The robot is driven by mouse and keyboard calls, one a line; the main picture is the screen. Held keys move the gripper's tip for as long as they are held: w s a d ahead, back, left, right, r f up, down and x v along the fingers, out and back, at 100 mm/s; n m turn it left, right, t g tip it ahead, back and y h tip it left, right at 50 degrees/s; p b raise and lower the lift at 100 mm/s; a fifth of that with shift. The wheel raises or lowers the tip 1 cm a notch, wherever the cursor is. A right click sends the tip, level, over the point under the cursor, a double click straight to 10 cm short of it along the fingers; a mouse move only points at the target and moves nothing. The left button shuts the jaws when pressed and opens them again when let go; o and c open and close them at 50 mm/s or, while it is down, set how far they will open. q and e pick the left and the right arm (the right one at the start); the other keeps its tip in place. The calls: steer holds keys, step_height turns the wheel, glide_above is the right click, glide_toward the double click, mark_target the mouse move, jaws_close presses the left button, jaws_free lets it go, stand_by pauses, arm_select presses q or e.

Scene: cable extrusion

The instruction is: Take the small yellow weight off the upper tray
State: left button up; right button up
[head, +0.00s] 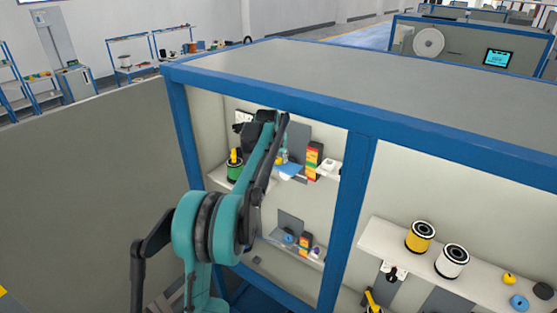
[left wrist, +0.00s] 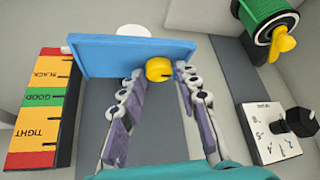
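The small yellow weight (left wrist: 159,69) sits at the blue upper tray (left wrist: 110,58) in the left wrist view. My left gripper (left wrist: 160,82) is open, with its two fingers reaching toward the tray on either side of the weight. A gap shows between each finger and the weight. In the head view the blue upper tray (head: 291,171) shows inside the cabinet bay, and my left arm hides much of the area around it. My right gripper is not in view.
A slack-to-tight gauge block (left wrist: 40,110) stands beside the tray. A green spool (left wrist: 268,22) and a switch box (left wrist: 270,132) are on the other side. The blue cabinet post (head: 346,215) borders the bay. A lower shelf (head: 295,250) holds small items.

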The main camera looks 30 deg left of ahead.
arm_select(q)
steer(key=shift+w+f, duration=0.1)
steer(key=shift+s, duration=0.25)
jaws_close()
steer(key=shift+d, duration=0.1)
steer(key=shift+w+r+b, duration=0.15)
steer(key=shift+r+b, duration=0.15)
steer(key=shift+r, duration=0.3)
steer(key=s+d+b, duration=0.1)
steer(key=s+d, duration=0.1)
steer(key=s, duration=0.6)
steer(key=s+d+b, duration=0.2)
steer(key=s+d, duration=0.1)
steer(key=s, duration=0.6)
steer(key=shift+s+d+r+b, duration=0.15)
steer(key=shift+d+r+b, duration=0.05)
steer(key=shift+d+b, duration=0.1)
